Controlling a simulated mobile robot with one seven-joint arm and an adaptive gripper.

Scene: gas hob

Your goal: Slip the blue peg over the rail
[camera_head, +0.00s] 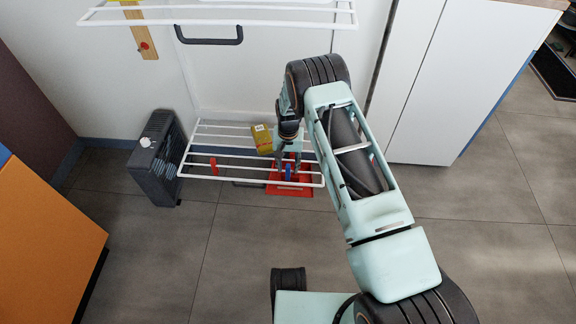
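The blue peg (288,173) is small in the head view, at the front right part of the low white wire rack. My gripper (288,163) points down at this end of the rack, its fingertips on both sides of the peg's upper part. At this size I cannot tell whether the fingers press on the peg. The peg overlaps the rack's front rails (245,181) in the picture; I cannot tell whether it straddles a rail or is just above it. A red peg (213,166) is on the rails further left.
A yellow box (262,139) is beside my gripper on the left. A red crate (304,188) is below the rack's right end. A dark heater-like unit (155,165) stands left. A higher white rack (215,20) and a wooden strip with a red peg (144,45) are above.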

